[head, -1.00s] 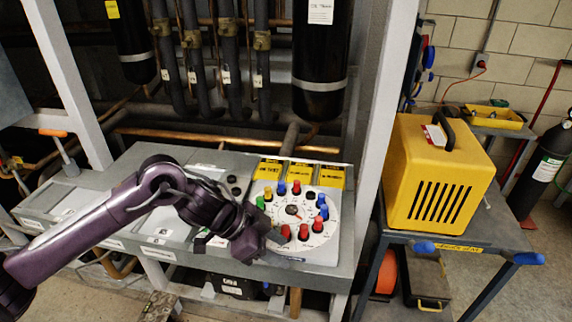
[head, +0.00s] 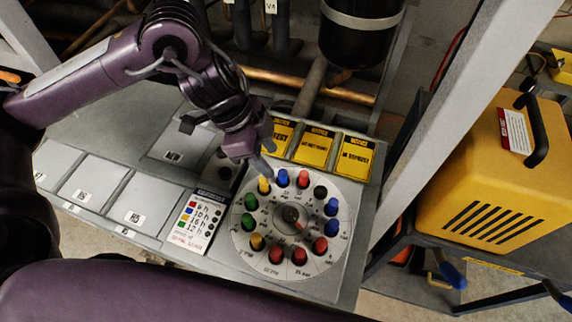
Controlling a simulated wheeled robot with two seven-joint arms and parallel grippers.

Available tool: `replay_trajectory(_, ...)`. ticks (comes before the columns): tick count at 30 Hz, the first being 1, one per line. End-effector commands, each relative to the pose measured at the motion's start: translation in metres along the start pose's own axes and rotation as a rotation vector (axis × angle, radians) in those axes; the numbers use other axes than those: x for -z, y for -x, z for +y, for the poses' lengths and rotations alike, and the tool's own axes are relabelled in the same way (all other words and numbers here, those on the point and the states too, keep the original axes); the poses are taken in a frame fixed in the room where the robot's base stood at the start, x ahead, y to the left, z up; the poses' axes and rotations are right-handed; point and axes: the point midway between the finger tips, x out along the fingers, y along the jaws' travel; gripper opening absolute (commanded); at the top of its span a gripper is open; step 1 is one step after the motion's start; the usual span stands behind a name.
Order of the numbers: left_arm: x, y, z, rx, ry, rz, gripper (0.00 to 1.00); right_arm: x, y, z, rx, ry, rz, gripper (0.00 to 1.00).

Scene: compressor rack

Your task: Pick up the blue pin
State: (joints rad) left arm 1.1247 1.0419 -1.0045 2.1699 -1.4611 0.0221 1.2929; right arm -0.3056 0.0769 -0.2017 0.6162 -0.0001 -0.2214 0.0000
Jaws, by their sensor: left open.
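A round white dial (head: 268,214) on the grey bench carries a ring of coloured pins. A blue pin (head: 282,178) stands at its top, between a yellow pin (head: 264,185) and a red pin (head: 303,179). Two more blue pins stand on the right side, an upper one (head: 331,207) and a lower one (head: 332,228). My left gripper (head: 266,164) is open and empty, above the dial's upper edge, close to the yellow pin and the top blue pin. I cannot tell whether its fingertips touch a pin. My right gripper is out of view.
More red, green, yellow and black pins crowd the ring. A colour legend card (head: 197,222) lies left of the dial. Yellow notice labels (head: 314,147) sit behind it. A grey rack post (head: 470,100) and a yellow machine (head: 497,170) stand to the right.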

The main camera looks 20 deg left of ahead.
Motion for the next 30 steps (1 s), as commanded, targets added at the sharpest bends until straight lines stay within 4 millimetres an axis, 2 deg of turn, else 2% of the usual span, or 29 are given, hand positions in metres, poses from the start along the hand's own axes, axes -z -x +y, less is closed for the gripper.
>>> replay_trajectory(5, 0.001, -0.020, 0.001, -0.005, 0.001, 0.002, 0.44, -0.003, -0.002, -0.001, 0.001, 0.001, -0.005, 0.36)
replay_trajectory(12, 0.003, -0.053, 0.000, -0.004, 0.002, 0.001, 0.44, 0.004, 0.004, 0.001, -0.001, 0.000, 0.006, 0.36)
replay_trajectory(16, 0.003, -0.060, -0.001, 0.000, 0.000, 0.001, 0.44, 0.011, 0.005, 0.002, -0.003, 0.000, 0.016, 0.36)
replay_trajectory(22, 0.003, -0.061, -0.001, 0.000, 0.000, 0.002, 0.44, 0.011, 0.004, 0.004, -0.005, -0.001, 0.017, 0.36)
replay_trajectory(30, 0.003, -0.061, -0.001, 0.000, 0.000, 0.001, 0.08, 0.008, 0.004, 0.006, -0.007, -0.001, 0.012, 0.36)
